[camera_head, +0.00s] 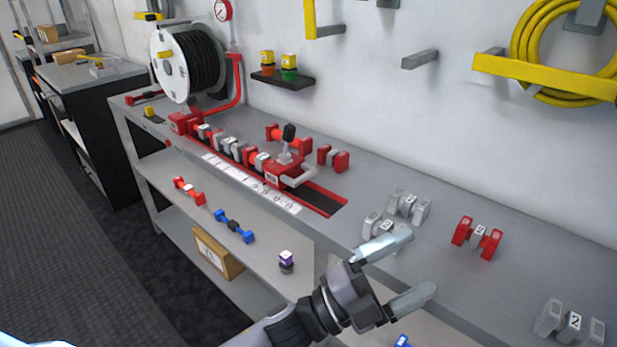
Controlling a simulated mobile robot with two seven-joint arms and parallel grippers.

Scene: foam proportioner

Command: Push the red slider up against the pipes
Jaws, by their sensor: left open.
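The red slider (284,171), with a grey lever and black knob, sits on the dark, red-edged rail on the workbench. The row of grey and red pipes (232,148) lies on the rail to its left. The slider is close to the last pipe; I cannot tell whether they touch. A pale grey handle sticks out at the slider's right side. My left gripper (412,268) is open and empty, in front of and to the right of the slider, apart from it. My right gripper is not in view.
Grey pipe pieces (408,206) and a red piece (480,238) stand on the bench (350,180) right of the rail. A hose reel (187,62) stands at the far left end. A lower shelf holds red, blue and purple pieces. The rail's right end (325,201) is bare.

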